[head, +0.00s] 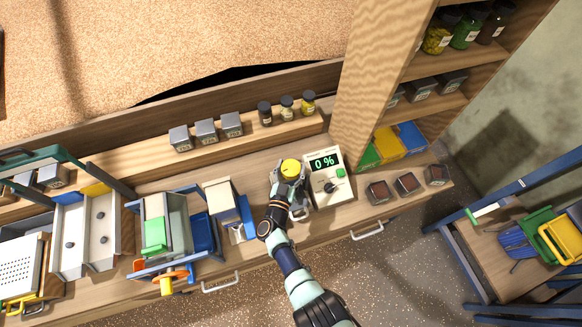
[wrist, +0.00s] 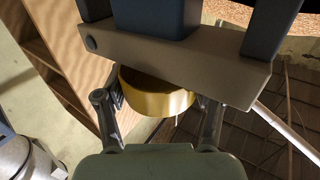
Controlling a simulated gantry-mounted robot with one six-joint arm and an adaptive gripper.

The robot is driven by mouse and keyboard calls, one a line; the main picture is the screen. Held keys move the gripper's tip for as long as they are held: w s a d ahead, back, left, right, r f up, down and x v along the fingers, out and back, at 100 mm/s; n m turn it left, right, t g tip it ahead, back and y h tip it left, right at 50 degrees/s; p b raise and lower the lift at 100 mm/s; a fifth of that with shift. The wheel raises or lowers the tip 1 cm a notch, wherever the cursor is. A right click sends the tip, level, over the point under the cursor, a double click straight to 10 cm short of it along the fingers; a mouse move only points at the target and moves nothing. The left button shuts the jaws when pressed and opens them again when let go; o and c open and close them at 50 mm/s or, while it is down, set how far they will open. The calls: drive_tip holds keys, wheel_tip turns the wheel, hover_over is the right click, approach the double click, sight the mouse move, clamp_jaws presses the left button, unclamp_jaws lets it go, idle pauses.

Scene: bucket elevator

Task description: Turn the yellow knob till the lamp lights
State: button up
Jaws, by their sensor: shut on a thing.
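A round yellow knob (head: 290,167) shows at the end of my arm in the head view, left of the control box. In the wrist view the gold-yellow knob (wrist: 160,96) sits between my two fingertips, partly covered by a grey-brown bar. My gripper (head: 289,177) is shut on the knob, one finger at each side; the fingers also show in the wrist view (wrist: 156,104). How far the knob is turned cannot be told. I cannot make out a lit lamp.
The white control box (head: 326,173) reads 0 % and has a dark knob and a green button. Left stands a blue-framed machine (head: 165,225) with an orange wheel. Several dark tins and jars line the ledge behind. Small open boxes (head: 407,182) stand at right.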

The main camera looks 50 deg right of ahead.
sight(291, 168)
drive_tip(key=shift+r, duration=0.3)
drive_tip(key=o, duration=1.1)
drive_tip(key=shift+f, duration=0.1)
drive_tip(key=shift+o, duration=0.3)
drive_tip(key=shift+f, duration=0.1)
wheel_tip(291, 168, up, 10)
drive_tip(key=shift+r, duration=0.1)
